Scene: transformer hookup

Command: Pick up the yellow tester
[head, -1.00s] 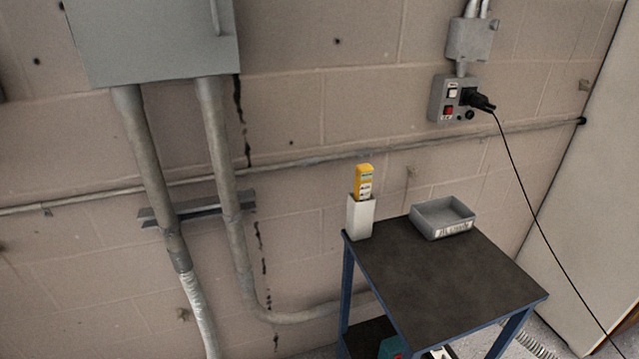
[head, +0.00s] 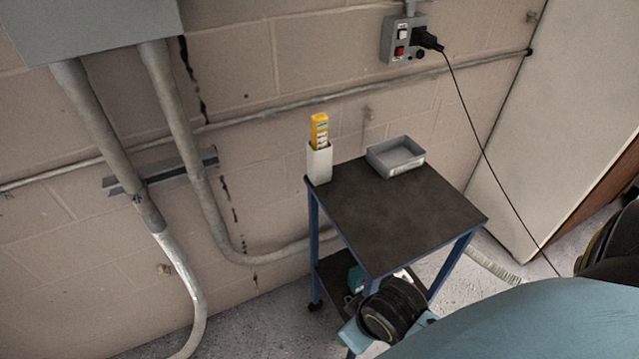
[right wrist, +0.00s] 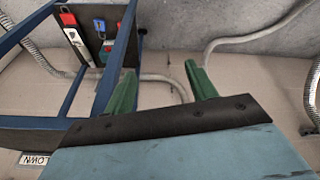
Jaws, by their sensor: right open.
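The yellow tester (head: 319,130) stands upright in a white holder (head: 319,164), with its upper part showing above the rim and its lower part hidden inside. The holder is at the far left corner of the cart's dark top (head: 395,215). My right arm comes in from the lower right in the head view, below and in front of the cart top. My right gripper (right wrist: 160,72) shows in the right wrist view with its two green fingers apart and nothing between them. It is well away from the tester, which is not in that view. My left gripper is not in view.
A grey tray (head: 396,157) sits on the cart top, right of the holder. A switch box (head: 403,38) with a black plug and hanging cable (head: 490,165) is on the wall. Tools (right wrist: 92,38) lie on the cart's lower shelf. Most of the cart top is clear.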

